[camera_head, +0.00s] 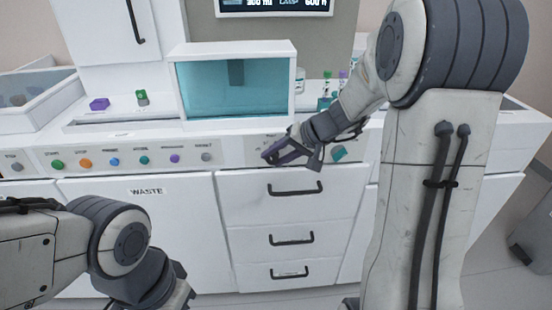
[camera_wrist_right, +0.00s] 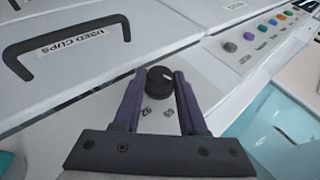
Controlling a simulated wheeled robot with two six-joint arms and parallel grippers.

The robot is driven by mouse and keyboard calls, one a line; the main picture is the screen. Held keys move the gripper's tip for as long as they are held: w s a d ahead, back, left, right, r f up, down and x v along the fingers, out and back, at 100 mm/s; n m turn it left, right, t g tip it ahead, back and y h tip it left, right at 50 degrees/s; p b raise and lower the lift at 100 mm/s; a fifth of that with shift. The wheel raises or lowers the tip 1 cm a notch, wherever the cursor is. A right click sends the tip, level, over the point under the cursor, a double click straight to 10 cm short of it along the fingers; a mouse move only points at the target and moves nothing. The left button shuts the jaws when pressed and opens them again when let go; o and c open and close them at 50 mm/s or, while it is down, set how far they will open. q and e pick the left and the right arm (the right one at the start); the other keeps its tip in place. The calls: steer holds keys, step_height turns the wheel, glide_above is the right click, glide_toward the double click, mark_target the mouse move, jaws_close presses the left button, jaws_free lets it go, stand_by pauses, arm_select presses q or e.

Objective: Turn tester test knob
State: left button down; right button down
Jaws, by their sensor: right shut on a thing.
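The tester test knob (camera_wrist_right: 159,79) is a black round knob with a small white mark, on the white front panel. In the right wrist view it sits between the two purple fingers of my right gripper (camera_wrist_right: 160,88), which are shut on it. In the head view my right gripper (camera_head: 272,156) reaches the panel (camera_head: 254,146) from the right, and its fingers and wrist hide the knob. My left gripper (camera_head: 180,294) is low at the left, partly cut off by the bottom edge, and its fingers cannot be made out.
A row of coloured buttons (camera_head: 144,160) runs along the panel to the left. Below are a WASTE door (camera_head: 140,215) and drawers with black handles (camera_head: 290,239). Above stands a teal-windowed chamber (camera_head: 235,87), with a purple block (camera_head: 99,104) on the counter at its left.

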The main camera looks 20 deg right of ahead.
steer(key=shift+w+d+r, duration=0.15)
steer(key=shift+d, duration=0.05)
steer(key=shift+c, duration=2.3)
jaws_free()
steer(key=p+v, duration=0.1)
steer(key=v, duration=0.9)
steer(key=shift+s+p, duration=0.25)
steer(key=shift+p, duration=0.05)
steer(key=shift+r, duration=0.1)
